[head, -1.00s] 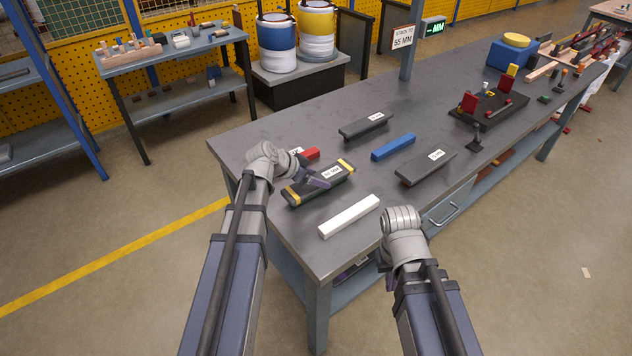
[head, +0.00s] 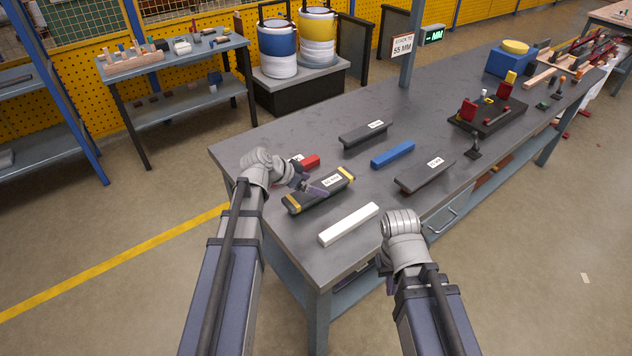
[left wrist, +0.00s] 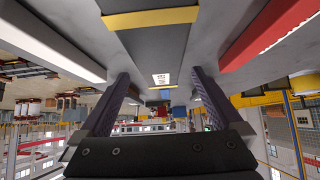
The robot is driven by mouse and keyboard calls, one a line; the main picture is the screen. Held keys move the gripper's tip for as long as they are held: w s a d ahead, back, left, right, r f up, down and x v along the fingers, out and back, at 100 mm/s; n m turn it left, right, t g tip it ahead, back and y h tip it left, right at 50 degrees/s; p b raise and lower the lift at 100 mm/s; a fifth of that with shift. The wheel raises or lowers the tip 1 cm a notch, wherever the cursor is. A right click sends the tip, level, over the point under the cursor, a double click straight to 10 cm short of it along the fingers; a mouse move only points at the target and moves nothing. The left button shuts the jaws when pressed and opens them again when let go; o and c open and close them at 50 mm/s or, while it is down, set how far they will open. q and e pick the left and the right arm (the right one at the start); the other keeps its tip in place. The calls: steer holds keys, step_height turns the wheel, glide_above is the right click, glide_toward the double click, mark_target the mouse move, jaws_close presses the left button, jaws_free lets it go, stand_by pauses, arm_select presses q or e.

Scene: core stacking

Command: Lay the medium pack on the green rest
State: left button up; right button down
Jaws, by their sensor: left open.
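A dark bar with yellow bands and a white label (head: 335,179) lies on the grey bench near its left end. My left gripper (head: 312,186) is open just above it. In the left wrist view the labelled bar (left wrist: 153,45) runs between the spread fingers of my left gripper (left wrist: 160,95), and nothing is held. Two plain dark labelled bars, one at the back (head: 365,134) and one at the right (head: 425,175), also lie on the bench. I cannot tell which piece is the medium pack, and no green rest is clearly visible. My right gripper is hidden below its wrist.
A white bar (head: 349,224), a blue bar (head: 393,155) and a partly hidden red bar (head: 311,161) lie close by. The bench surface behind the bars is clear.

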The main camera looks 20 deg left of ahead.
arm_select(q)
steer(key=p+v, duration=0.5)
steer(key=v, duration=0.3)
steer(key=shift+s+r, duration=0.1)
steer(key=shift+r, duration=0.15)
steer(key=shift+s+a+r+p, duration=0.35)
steer(key=shift+s+r+p, duration=0.05)
steer(key=shift+s, duration=0.05)
